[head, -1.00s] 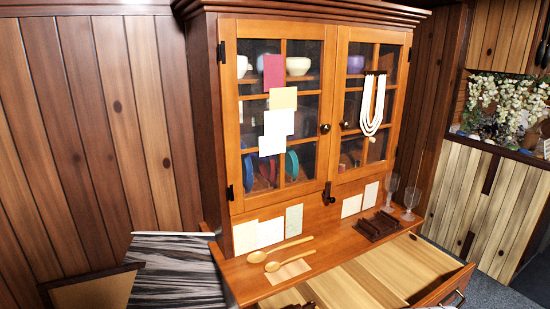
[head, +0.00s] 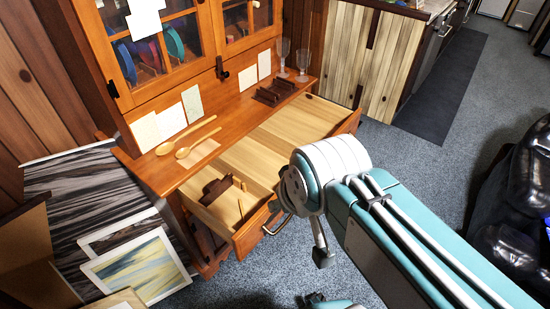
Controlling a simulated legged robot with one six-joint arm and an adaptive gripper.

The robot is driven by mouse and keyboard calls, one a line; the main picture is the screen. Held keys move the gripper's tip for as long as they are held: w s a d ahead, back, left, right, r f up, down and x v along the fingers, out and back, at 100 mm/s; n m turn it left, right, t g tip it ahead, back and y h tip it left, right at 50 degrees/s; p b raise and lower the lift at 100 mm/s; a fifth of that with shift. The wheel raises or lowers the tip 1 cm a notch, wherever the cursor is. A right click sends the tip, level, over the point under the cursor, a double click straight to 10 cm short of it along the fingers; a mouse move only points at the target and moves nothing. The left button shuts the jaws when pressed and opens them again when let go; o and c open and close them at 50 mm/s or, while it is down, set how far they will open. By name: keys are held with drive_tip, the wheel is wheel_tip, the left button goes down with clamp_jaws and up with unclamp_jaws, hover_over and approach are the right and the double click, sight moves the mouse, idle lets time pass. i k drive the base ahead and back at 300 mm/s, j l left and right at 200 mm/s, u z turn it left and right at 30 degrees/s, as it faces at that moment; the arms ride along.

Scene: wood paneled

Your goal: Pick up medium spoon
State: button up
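Two wooden spoons lie side by side on the cabinet's counter ledge, bowls toward the left. The upper spoon (head: 186,136) looks slightly longer than the lower spoon (head: 197,143). I cannot tell which one is the medium spoon. My teal and white arm reaches in from the lower right, its rounded joint over the floor in front of the open drawer, apart from the spoons. A dark part at the bottom edge may be my gripper (head: 315,299); it is mostly cut off, and its fingers cannot be made out.
The drawer (head: 250,160) below the ledge is pulled open and holds dark wooden pieces. A dark rack (head: 280,91) and two glasses (head: 302,62) stand further right on the ledge. Framed pictures (head: 140,268) lean at the left. Carpet (head: 400,160) is open to the right.

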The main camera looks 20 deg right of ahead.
sight(183, 153)
drive_tip(key=i+l+u, duration=0.95)
drive_tip(key=l, duration=0.3)
